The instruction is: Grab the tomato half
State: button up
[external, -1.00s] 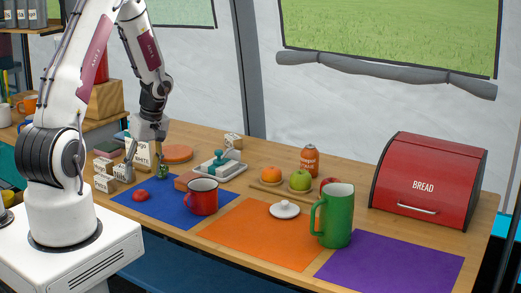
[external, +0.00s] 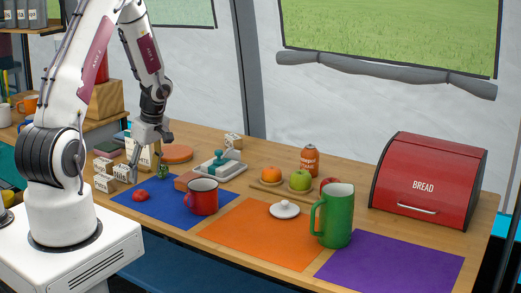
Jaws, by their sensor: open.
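The tomato half (external: 140,195) is a small red piece lying on the left part of the blue mat (external: 178,216). My gripper (external: 148,166) is open and empty, above and behind the tomato half, over the mat's back left edge. It is apart from the tomato half. One finger points down near the white boxes; the other finger is hard to make out against what stands behind it.
White labelled boxes (external: 104,183) crowd the mat's left edge. A small green item (external: 163,171) stands near my fingers. A red mug (external: 202,197) is to the right, with a green pitcher (external: 337,215) and red bread box (external: 428,180) farther off.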

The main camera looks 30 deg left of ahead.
aim_at(141, 191)
jog(key=shift+x, duration=0.8)
jog(key=shift+f, duration=0.1)
jog(key=shift+s+a+f, duration=0.2)
jog(key=shift+f, duration=0.45)
jog(key=shift+s+a+f, duration=0.15)
jog(key=shift+a+f, duration=0.05)
jog(key=shift+f, duration=0.5)
jog(key=shift+x, duration=1.05)
jog(key=c, duration=1)
